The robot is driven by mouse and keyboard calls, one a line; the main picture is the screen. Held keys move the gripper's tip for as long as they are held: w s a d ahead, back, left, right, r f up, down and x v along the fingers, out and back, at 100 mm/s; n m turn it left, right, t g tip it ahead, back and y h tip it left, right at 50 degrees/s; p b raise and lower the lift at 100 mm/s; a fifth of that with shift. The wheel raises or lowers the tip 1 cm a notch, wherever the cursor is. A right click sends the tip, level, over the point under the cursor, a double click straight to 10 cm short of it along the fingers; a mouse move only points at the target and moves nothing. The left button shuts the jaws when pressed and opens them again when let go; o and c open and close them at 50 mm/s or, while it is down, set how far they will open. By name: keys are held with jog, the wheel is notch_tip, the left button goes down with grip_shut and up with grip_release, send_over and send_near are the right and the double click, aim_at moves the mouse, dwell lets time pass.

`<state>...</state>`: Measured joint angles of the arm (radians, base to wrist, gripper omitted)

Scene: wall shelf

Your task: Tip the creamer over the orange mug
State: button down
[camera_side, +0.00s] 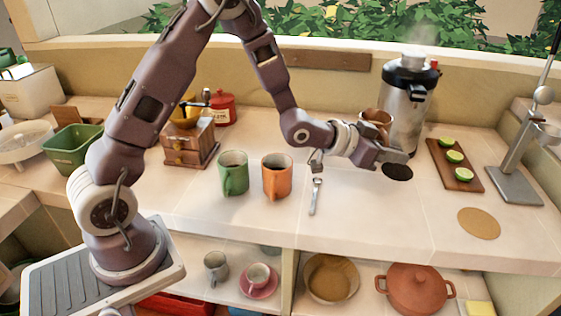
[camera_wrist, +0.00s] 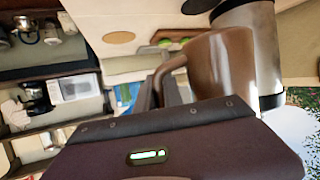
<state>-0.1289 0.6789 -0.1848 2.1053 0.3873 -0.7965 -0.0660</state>
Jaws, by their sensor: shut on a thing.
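The orange mug (camera_side: 277,178) stands upright on the counter, left of the middle in the side view, with its handle towards the viewer. My gripper (camera_side: 392,156) is above the counter to the right of the orange mug, near the steel urn. It is shut on the brown creamer (camera_side: 377,117), which shows behind the fingers and looks about upright. The creamer fills the upper right of the wrist view (camera_wrist: 228,65), with its handle at the fingers (camera_wrist: 168,92). My gripper hides the creamer's lower part in the side view. Its contents cannot be seen.
A green mug (camera_side: 233,173) stands just left of the orange mug, and a spoon (camera_side: 316,196) lies to its right. A dark round mat (camera_side: 398,173) lies below my gripper. The urn (camera_side: 405,100) stands behind; a board with limes (camera_side: 440,157) is right.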

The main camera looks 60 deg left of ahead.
jog(key=w+a+r+n+y, duration=0.1)
jog(key=w+a+n+y, duration=0.95)
jog(key=w+a, duration=0.2)
jog(key=s+a+f+n+g+y, duration=0.1)
jog(key=s+f+n+g+y, duration=0.1)
jog(key=s+f+g, duration=0.1)
jog(key=s+a+f+n+g+y, duration=0.2)
jog(key=s+f+n+y, duration=0.1)
jog(key=s+a+f+n+g+y, duration=0.1)
jog(key=s+f+n+g+y, duration=0.1)
jog(key=s+f+n+g, duration=0.1)
jog(key=shift+a+f+g, duration=0.25)
jog(key=shift+a+g, duration=0.05)
